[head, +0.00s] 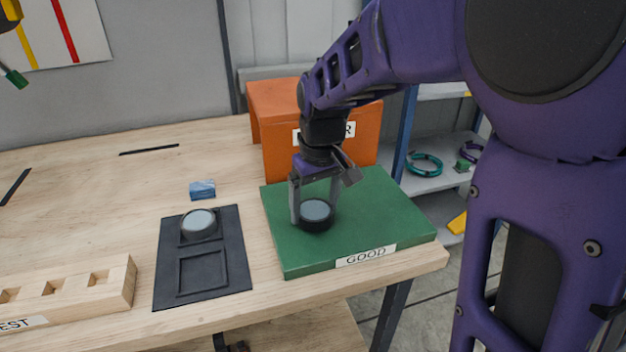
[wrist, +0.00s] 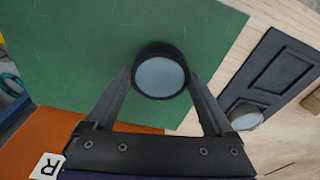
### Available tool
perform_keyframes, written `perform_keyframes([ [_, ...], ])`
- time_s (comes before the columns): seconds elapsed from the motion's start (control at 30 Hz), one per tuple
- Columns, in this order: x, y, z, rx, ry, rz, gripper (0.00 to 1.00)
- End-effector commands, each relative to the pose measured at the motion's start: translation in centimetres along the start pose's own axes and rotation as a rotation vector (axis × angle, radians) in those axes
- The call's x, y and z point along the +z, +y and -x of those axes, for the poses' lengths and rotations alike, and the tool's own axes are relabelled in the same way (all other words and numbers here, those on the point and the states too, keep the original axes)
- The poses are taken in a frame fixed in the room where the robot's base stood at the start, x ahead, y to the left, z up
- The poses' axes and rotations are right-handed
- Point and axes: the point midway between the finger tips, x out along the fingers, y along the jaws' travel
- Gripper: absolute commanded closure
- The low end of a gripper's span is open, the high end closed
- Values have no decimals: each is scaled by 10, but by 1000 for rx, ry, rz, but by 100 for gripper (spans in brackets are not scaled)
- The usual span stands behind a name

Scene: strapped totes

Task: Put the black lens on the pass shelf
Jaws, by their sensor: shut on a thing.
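A black lens (head: 317,216) with a pale glass face is between the fingers of my gripper (head: 315,207), at the green shelf labelled GOOD (head: 385,215). My gripper is shut on this lens. In the wrist view the black lens (wrist: 161,74) sits between both fingertips, over the green surface (wrist: 90,50). I cannot tell whether its underside touches the green surface. No shelf in view is labelled "pass"; GOOD is the label I can read.
A second, grey-rimmed lens (head: 198,224) sits in the dark two-recess tray (head: 167,290). An orange bin (head: 280,105) stands behind the green shelf. A blue block (head: 202,189) and a wooden slotted rack (head: 80,290) are on the table. The table's back left is mostly clear.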

Motion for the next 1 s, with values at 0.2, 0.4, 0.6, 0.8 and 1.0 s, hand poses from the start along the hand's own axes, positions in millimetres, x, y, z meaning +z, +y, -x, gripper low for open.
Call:
perform_keyframes([
  [0.2, 1, 0, -10, 0, 2, 0, 82],
  [0.4, 1, 0, -11, 0, 1, 0, 82],
  [0.6, 2, 0, -13, 0, 1, 0, 0],
  [0.8, 1, 0, -12, 0, 1, 0, 0],
  [1.0, 0, 0, 9, 1, 5, -1, 0],
])
